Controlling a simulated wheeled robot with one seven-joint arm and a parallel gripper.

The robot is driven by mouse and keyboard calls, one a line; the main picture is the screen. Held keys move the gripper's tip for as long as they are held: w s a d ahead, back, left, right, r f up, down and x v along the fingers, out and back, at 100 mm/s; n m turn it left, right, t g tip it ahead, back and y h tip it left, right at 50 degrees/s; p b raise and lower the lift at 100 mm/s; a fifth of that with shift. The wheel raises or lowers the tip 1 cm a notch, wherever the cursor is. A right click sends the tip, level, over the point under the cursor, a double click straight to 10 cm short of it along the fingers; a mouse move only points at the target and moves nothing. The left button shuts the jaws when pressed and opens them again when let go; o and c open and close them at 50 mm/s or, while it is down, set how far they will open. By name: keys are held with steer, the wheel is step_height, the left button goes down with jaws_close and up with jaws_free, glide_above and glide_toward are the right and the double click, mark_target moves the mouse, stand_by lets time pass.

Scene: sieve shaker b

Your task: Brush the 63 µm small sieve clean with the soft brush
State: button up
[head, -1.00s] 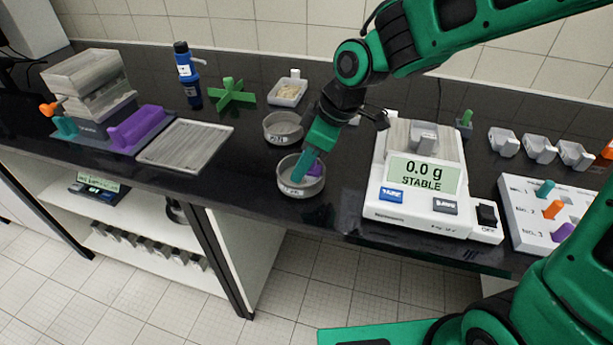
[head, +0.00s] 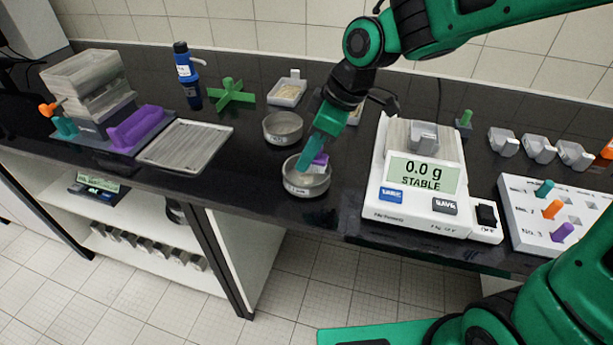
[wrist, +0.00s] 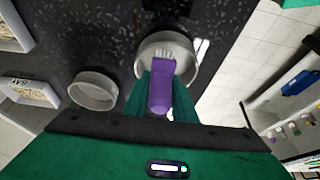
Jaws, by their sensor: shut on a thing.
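A small round grey sieve (head: 306,184) stands near the front edge of the black bench, with a label on its front too small to read surely. My gripper (head: 311,160) is just above it, shut on a purple-handled brush (head: 320,159). In the wrist view the purple brush (wrist: 160,92) lies between the green fingers, its pale bristles over the inside of the sieve (wrist: 182,52). I cannot tell whether the bristles touch the mesh. A second small sieve (head: 283,127) stands just behind; it also shows in the wrist view (wrist: 93,91).
A balance (head: 415,185) reading 0.0 g stands close on the right. A tray with pale material (head: 288,91), a green cross-shaped stand (head: 232,93), a blue bottle (head: 187,75) and a flat tray (head: 185,146) are to the left. A white peg board (head: 555,213) is far right.

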steer(key=shift+r, duration=3)
steer(key=shift+d, duration=0.1)
